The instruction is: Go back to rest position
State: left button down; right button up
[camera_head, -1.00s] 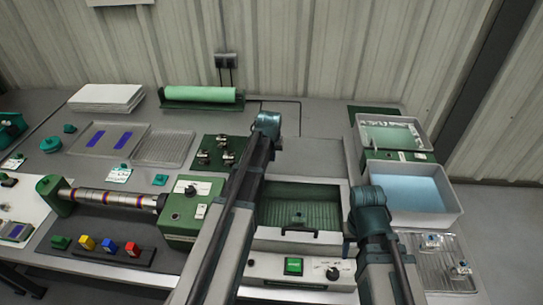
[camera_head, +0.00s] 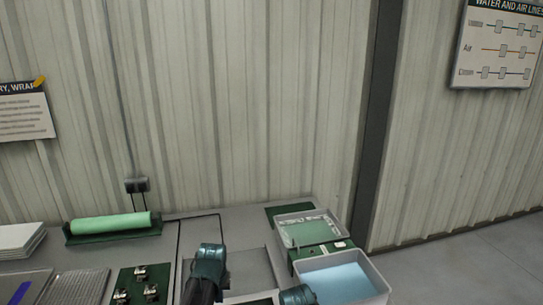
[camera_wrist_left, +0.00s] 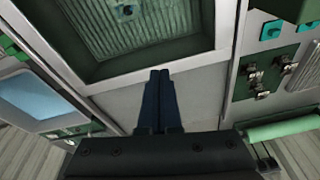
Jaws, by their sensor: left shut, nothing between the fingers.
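My left gripper (camera_wrist_left: 161,85) shows in the left wrist view with its two dark fingers together and nothing between them. It hangs over the light front surface beside the machine's green ribbed tray (camera_wrist_left: 135,25), apart from other objects as far as I can see. In the head view, the dark-teal joint of my left arm shows at the bottom middle, and a teal joint of my right arm at the bottom edge. The fingers of both grippers are hidden or out of frame there.
In the head view, a tub of pale blue liquid (camera_head: 338,283) and a tub with green contents (camera_head: 310,232) stand at the bench's right end. A green roll (camera_head: 110,222) lies along the wall. A green fixture board (camera_head: 128,287) sits left of my arm. Open floor is at right.

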pick_arm(q)
jog(key=s+d+m+g, duration=0.1)
jog(key=s+d+m, duration=0.1)
jog(key=s+d, duration=0.4)
jog(key=s+d+m+g, duration=0.2)
jog(key=s+d, duration=0.4)
jog(key=s, duration=0.6)
jog(key=shift+d+f+m+y, duration=0.2)
jog(key=shift+d+m+y, duration=0.15)
jog(key=shift+m+y, duration=0.05)
jog(key=c, duration=1.6)
grip_release()
